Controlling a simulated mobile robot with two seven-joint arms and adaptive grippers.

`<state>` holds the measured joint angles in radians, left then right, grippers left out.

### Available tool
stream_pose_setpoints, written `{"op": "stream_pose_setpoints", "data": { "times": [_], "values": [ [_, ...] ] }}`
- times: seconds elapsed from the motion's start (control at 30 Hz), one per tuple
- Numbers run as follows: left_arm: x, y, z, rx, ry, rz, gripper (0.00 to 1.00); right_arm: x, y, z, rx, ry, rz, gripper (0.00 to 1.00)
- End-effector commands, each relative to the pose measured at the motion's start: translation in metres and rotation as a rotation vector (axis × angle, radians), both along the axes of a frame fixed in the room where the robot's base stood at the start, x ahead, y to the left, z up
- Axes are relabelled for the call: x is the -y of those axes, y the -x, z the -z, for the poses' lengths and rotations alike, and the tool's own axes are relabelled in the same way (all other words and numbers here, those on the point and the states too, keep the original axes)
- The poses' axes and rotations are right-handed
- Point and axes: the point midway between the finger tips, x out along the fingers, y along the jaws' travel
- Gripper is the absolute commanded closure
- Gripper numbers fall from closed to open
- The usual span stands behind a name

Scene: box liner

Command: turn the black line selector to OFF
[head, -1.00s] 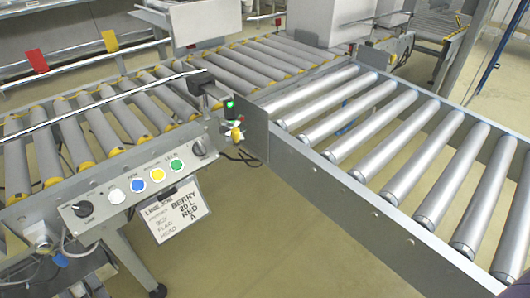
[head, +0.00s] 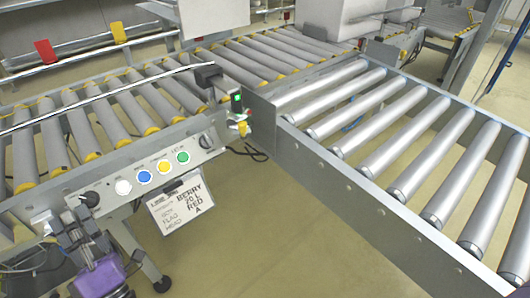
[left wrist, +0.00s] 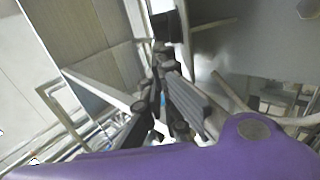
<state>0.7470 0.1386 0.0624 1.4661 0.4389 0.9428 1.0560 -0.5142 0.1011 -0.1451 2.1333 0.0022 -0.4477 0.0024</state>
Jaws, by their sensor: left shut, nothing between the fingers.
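The black selector knob (head: 89,199) sits at the left end of the grey control panel (head: 108,190); its pointer and lettering are too small to read. My left gripper (head: 82,222), on a purple wrist, is shut and empty just below and in front of this knob. I cannot tell whether its fingertips touch it. In the left wrist view the dark fingers (left wrist: 162,70) are close together, and I cannot make out the knob. My right gripper is out of view.
White (head: 123,187), blue (head: 144,177), yellow (head: 164,166) and green (head: 183,157) buttons line the panel. A second knob (head: 206,141) is at its right end. A sign (head: 181,207) hangs below. Roller conveyors lie behind and right. The floor in front is clear.

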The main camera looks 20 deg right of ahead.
Motion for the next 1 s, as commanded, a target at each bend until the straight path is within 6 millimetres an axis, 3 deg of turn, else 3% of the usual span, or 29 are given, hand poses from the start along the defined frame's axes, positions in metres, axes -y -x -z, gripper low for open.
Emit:
{"op": "stream_pose_setpoints", "data": {
  "times": [1.0],
  "values": [
    [0.0,-0.01,-0.01,-0.025,-0.104,0.12,1.0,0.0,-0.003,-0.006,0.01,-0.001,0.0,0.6]
  ]
}}
